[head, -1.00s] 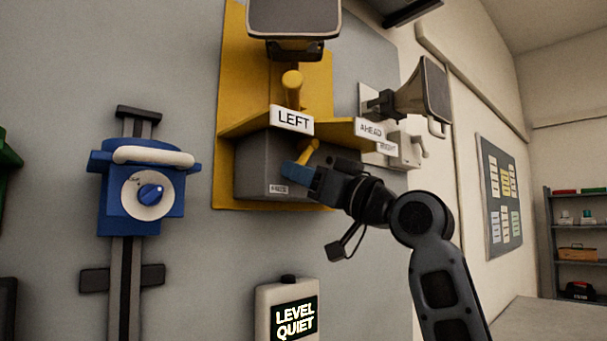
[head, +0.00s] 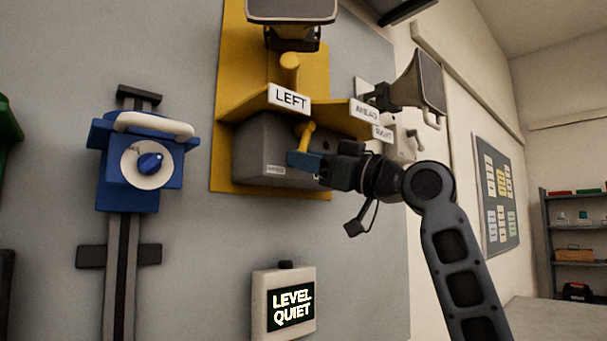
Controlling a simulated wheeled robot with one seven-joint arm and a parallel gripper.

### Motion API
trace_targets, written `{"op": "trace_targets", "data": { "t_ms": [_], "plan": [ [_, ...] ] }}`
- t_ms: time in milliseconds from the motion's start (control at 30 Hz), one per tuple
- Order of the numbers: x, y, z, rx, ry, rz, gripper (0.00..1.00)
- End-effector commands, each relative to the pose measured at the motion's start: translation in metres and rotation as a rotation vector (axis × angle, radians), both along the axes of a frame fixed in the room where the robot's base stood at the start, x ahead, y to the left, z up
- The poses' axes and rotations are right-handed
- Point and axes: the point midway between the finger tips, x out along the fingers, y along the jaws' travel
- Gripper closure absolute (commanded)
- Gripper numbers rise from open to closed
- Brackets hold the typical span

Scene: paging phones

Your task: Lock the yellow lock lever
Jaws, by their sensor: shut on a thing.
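The yellow lock lever (head: 305,135) sits on the front of the grey box, under the yellow shelf with the LEFT label (head: 289,98). It stands nearly upright, tilted a little. My gripper (head: 303,160) comes from the right and is shut on the lever's lower end. Its blue fingertips cover that lower end. The grey lock box (head: 258,150) is behind the gripper, with a small unreadable label on its lower front.
A yellow horn mount (head: 230,80) surrounds the box, with a second yellow handle (head: 289,72) above the shelf. A blue slider unit (head: 150,165) is at left. A white display (head: 284,302) reading LEVEL QUIET is below. Another horn (head: 418,90) hangs at right.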

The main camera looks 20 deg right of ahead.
Motion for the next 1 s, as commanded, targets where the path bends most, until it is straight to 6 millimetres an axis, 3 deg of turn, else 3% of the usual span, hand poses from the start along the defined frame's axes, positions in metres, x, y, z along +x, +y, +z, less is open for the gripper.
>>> {"op": "trace_targets", "data": {
  "t_ms": [600, 1000],
  "plan": [
    [0.01, -0.032, 0.003, -0.541, -0.177, 0.008, 1.0],
    [0.014, -0.043, 0.008, -0.747, -0.245, 0.012, 1.0]
  ]
}}
